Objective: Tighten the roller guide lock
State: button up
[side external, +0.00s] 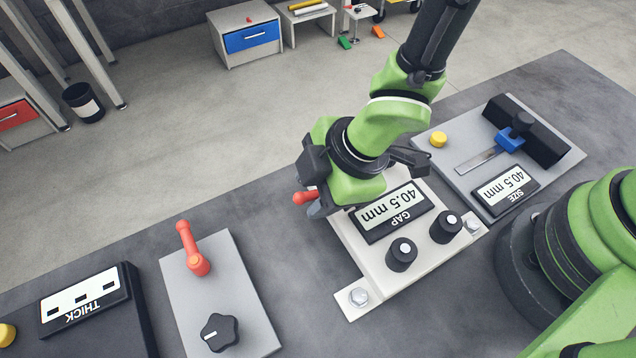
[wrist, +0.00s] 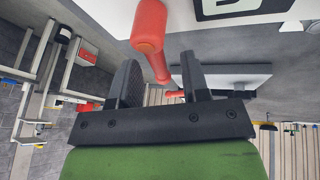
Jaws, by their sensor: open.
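A red lock lever (side external: 306,197) sticks out at the far left of the gap panel (side external: 353,268); my gripper hides its base. It also shows large in the wrist view (wrist: 149,27), its narrow end reaching into the space between the fingers. My gripper (wrist: 159,64) is open around that end, with no clear contact on either finger. In the side view my gripper (side external: 318,207) is low at the panel's far edge. A second red lever (side external: 190,248) stands on a grey plate (side external: 185,305) to the left. I cannot tell from labels which lever is the roller guide lock.
The gap display (side external: 392,212) reads 40.5 mm, with two black knobs (side external: 401,254) beside it. The size display (side external: 505,190) also reads 40.5 mm. A black star knob (side external: 219,332) and the thick display (side external: 85,300) lie left. Bare bench lies between the plates.

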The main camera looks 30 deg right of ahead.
grip_shut()
jog(key=shift+m, duration=0.3)
jog(key=m, duration=0.1)
jog(key=w+m+t+h, duration=0.1)
jog(key=m, duration=0.1)
jog(key=shift+d, duration=0.15)
jog(key=m, duration=0.1)
jog(key=m+h, duration=0.1)
jog(key=w+m, duration=0.1)
jog(key=shift+w+d+m+t+h, duration=0.1)
jog(key=shift+d+m+t+h, duration=0.2)
jog(key=shift+m+t, duration=0.1)
jog(key=m+h, duration=0.1)
jog(key=m, duration=0.1)
jog(key=w+d+m+h, duration=0.1)
jog(key=m, duration=0.1)
jog(key=shift+d+m, duration=0.1)
jog(key=shift+m, duration=0.2)
jog(key=shift+w+d+m+h, duration=0.1)
jog(key=shift+d+m+h, duration=0.3)
jog(key=shift+m, duration=0.6)
jog(key=shift+d+m+h, duration=0.3)
jog(key=shift+m+h, duration=0.1)
jog(key=shift+m, duration=0.6)
